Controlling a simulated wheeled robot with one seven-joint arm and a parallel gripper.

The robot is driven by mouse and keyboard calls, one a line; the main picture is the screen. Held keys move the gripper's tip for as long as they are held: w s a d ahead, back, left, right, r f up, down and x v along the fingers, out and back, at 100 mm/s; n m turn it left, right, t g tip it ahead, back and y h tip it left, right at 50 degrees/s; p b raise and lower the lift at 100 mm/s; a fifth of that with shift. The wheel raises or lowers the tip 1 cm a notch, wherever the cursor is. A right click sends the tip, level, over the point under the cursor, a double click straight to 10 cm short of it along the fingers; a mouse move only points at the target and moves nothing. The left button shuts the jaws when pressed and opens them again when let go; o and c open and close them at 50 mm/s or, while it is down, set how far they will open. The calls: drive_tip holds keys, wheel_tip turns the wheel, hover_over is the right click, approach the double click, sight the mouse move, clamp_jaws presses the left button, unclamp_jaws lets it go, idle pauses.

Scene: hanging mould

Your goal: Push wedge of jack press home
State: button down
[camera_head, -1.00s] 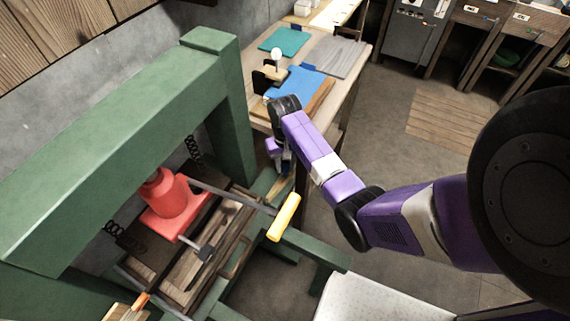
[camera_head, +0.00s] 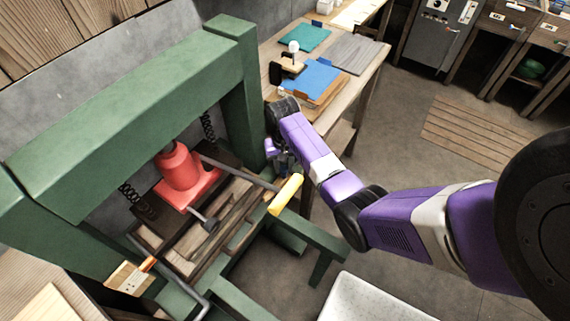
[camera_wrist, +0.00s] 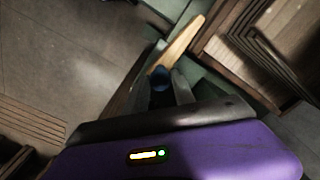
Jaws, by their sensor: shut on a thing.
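The green jack press (camera_head: 130,130) stands at the left in the head view, with a red jack (camera_head: 180,175) under its top beam. My gripper (camera_head: 280,158) is beside the right post, largely hidden by my wrist. In the wrist view my gripper (camera_wrist: 165,85) is shut on a small dark-blue piece (camera_wrist: 160,76). A pale wooden bar, seemingly the wedge (camera_wrist: 184,42), extends beyond it; whether it is joined to the blue piece I cannot tell. Its seating is unclear.
A wooden block (camera_head: 128,278) with an orange piece is at the press's left front. A workbench (camera_head: 352,88) with blue and green sheets stands behind my gripper. A white speckled surface (camera_head: 370,300) lies at the front. Floor at the right is open.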

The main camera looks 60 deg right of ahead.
drive_tip(key=c, duration=1.1)
unclamp_jaws()
drive_tip(key=shift+w+a, duration=0.1)
drive_tip(key=shift+a, duration=0.2)
drive_tip(key=shift+o, duration=0.2)
drive_tip(key=shift+d+r, duration=0.1)
drive_tip(key=shift+r, duration=0.3)
wheel_tip(320, 180, up, 7)
drive_tip(key=shift+r, duration=0.1)
